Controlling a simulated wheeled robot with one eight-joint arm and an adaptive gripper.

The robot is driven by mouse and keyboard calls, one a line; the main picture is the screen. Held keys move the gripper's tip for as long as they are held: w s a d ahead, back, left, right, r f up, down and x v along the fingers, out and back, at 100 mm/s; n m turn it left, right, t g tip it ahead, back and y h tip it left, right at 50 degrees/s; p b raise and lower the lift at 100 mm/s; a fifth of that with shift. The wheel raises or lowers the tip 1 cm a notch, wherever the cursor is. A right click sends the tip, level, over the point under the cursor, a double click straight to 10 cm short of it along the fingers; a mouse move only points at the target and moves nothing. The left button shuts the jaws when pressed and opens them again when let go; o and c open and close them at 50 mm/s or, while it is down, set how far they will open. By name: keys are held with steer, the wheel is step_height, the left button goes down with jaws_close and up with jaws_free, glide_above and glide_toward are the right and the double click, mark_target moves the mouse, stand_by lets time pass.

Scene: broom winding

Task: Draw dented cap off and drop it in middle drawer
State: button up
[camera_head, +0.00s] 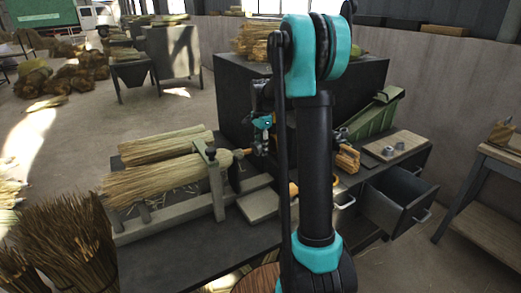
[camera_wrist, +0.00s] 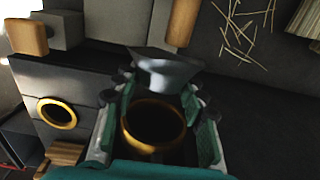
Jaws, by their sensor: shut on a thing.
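My gripper (camera_wrist: 157,102) shows in the wrist view with its two green-padded fingers closed on the sides of a brass ring-shaped cap (camera_wrist: 154,145). The cap's dark round opening faces the camera; I cannot make out a dent. In the head view my arm hides most of the gripper and the cap.
A second brass ring (camera_wrist: 57,112) sits on a dark block at left in the wrist view. Straw broom heads (camera_head: 150,182) lie in a grey clamp frame (camera_head: 216,185) on the bench. A board with small grey rings (camera_head: 395,146) lies behind the drawer. A side table (camera_head: 490,190) stands right.

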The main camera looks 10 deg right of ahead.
steer(key=s+d+r, duration=0.1)
steer(key=s+r, duration=0.3)
steer(key=r, duration=0.4)
steer(key=shift+d+r, duration=0.2)
steer(key=shift+r, duration=0.2)
stand_by(0.3)
steer(key=shift+s, duration=0.1)
